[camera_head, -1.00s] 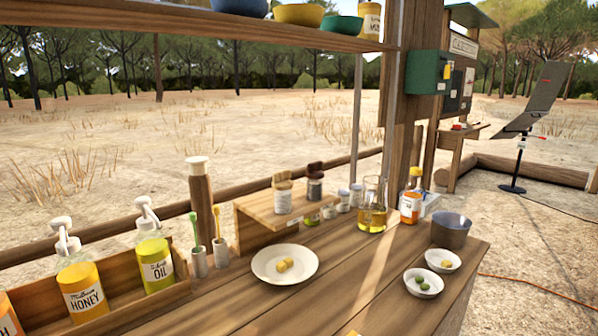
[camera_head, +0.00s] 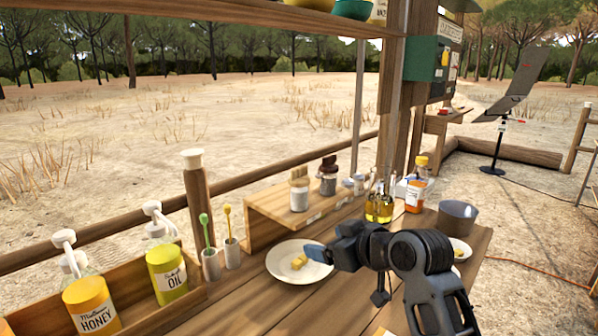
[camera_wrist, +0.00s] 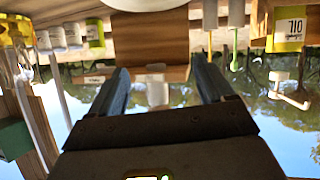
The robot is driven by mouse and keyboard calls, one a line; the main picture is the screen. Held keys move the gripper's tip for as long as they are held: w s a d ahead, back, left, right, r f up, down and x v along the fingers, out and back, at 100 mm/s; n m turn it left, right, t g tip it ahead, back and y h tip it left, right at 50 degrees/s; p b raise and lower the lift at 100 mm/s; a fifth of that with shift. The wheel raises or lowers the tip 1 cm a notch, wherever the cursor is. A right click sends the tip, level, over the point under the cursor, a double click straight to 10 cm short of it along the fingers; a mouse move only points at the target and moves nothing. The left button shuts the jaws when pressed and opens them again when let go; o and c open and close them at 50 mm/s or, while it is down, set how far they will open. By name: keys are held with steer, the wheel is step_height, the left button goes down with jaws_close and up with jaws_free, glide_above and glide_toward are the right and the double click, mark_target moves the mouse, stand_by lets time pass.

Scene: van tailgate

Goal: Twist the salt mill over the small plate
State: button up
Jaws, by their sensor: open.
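Two mills stand upright on the low wooden riser (camera_head: 262,208). One has a light wooden top and a white body (camera_head: 299,196); the other has a dark top and grey body (camera_head: 327,184). Their labels are too small to read, so I cannot tell for sure which is the salt mill. A white plate (camera_head: 284,273) with yellow pieces lies in front of the riser. My gripper (camera_head: 312,252) overlaps the plate's right side in the head view. In the upside-down wrist view, my gripper (camera_wrist: 163,80) is open, with a pale object, not clearly identifiable, between its fingers.
A flask of oil (camera_head: 379,205) and an orange bottle (camera_head: 416,185) stand right of the riser. A grey-blue pot (camera_head: 457,217) and small bowl (camera_head: 459,251) are near the right edge. Two holders with spoons (camera_head: 232,253) and pump bottles (camera_head: 166,272) are left.

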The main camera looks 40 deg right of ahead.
mark_target(301, 168)
steer(key=w+d+r+n+y, duration=0.1)
steer(key=w+d+r, duration=0.15)
steer(key=r, duration=0.45)
steer(key=w+d+r+y, duration=0.1)
steer(key=w+r+y, duration=0.15)
steer(key=r, duration=0.55)
steer(key=shift+t+h, duration=0.35)
steer(key=shift+t, duration=0.05)
steer(key=shift+f+p+x, duration=0.2)
steer(key=shift+p+x, duration=0.35)
steer(key=shift+x, duration=3.4)
steer(key=shift+c, duration=0.4)
steer(key=c, duration=0.9)
